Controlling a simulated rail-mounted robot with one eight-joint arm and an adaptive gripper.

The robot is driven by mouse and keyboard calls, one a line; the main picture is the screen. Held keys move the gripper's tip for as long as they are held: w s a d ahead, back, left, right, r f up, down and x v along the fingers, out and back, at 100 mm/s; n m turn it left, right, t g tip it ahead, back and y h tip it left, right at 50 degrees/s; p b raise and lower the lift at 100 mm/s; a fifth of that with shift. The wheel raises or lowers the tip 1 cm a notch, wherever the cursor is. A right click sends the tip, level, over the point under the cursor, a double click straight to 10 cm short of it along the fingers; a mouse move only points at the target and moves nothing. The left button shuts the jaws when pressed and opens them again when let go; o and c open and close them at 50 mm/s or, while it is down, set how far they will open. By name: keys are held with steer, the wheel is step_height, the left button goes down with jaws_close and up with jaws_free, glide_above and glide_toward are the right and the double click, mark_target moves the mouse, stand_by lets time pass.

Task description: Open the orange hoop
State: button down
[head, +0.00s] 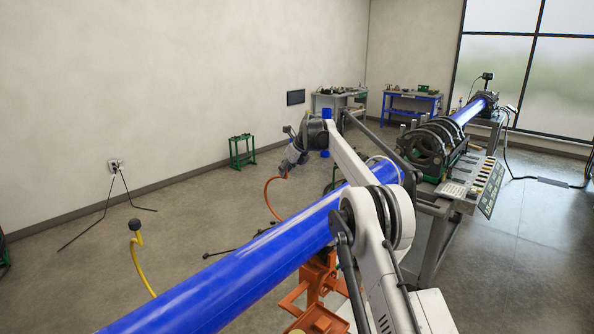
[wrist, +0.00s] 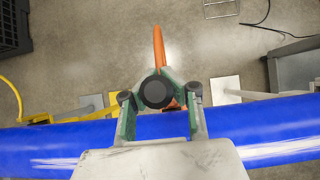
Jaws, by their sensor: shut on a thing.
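The orange hoop (head: 267,193) shows in the head view as a thin curved arm, standing up beside the far side of the big blue pipe (head: 235,277). My gripper (head: 284,172) is at its upper end, beyond the pipe. In the wrist view my gripper (wrist: 157,88) is shut on the orange hoop (wrist: 158,45), which extends away past the jaws. The exact contact is hidden by the gripper's body. The blue pipe also crosses the wrist view (wrist: 265,125).
A yellow hoop (head: 142,265) with a dark knob stands open at the left. An orange stand (head: 318,275) sits under the pipe. The fusion machine (head: 440,142) is at the right, close to the pipe's end. Floor beyond the pipe is mostly clear.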

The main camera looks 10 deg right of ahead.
steer(key=shift+w+a, duration=0.3)
steer(key=shift+w, duration=0.15)
steer(key=shift+r, duration=0.1)
steer(key=c, duration=1.8)
jaws_free()
steer(key=shift+s+d+r, duration=0.1)
steer(key=shift+s, duration=0.05)
steer(key=v, duration=1.1)
steer(key=shift+s+d+r, duration=0.2)
